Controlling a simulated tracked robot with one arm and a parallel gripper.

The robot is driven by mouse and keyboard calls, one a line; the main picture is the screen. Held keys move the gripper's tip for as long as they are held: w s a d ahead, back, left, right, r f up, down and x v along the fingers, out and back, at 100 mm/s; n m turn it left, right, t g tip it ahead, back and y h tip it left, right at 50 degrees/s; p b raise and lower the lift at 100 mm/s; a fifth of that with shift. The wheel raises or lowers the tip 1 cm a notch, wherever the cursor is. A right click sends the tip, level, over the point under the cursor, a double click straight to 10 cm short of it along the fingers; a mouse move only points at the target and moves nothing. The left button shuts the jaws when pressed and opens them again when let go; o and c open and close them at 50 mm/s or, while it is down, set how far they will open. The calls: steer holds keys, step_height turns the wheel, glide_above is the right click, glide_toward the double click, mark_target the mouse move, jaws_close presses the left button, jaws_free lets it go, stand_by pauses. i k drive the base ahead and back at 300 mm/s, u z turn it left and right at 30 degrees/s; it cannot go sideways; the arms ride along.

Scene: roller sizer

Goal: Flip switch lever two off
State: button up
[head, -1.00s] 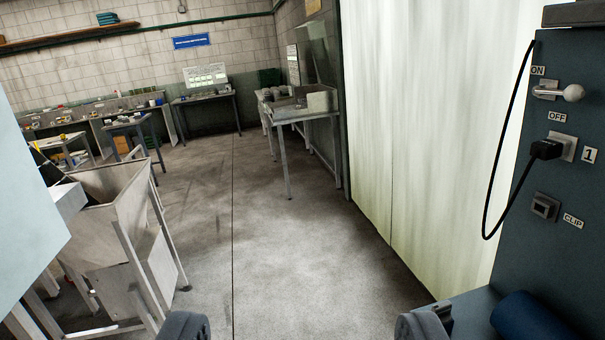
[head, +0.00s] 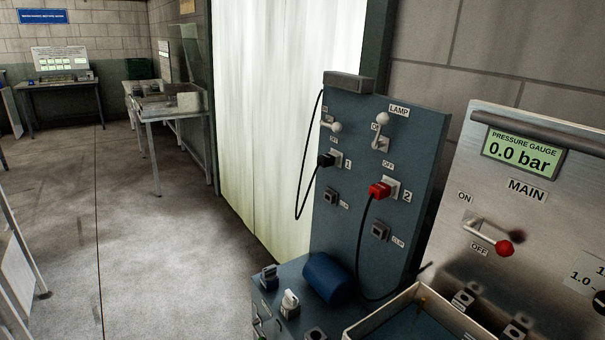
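The blue switch panel (head: 345,230) stands right of centre in the head view. Switch lever two (head: 381,119), with a pale round knob, is under the LAMP label and above the socket marked 2. Its knob points up, beside a partly covered label; the OFF label (head: 388,164) is below it. A red plug (head: 379,190) with a dark cable sits in socket 2. Lever one (head: 336,127) is to its left, above a black plug (head: 326,160) in socket 1. My gripper is not in view.
A steel MAIN panel (head: 545,225) at right has a red-knobbed lever (head: 504,248) and a gauge (head: 523,153) reading 0.0 bar. A blue cylinder (head: 327,277) and an open tray (head: 430,300) are below the panels. The floor (head: 160,250) at left is clear.

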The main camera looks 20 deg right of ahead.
mark_target(383, 118)
steer(key=k, duration=0.65)
steer(key=u, duration=0.45)
steer(key=i, duration=1.9)
steer(key=z, duration=0.55)
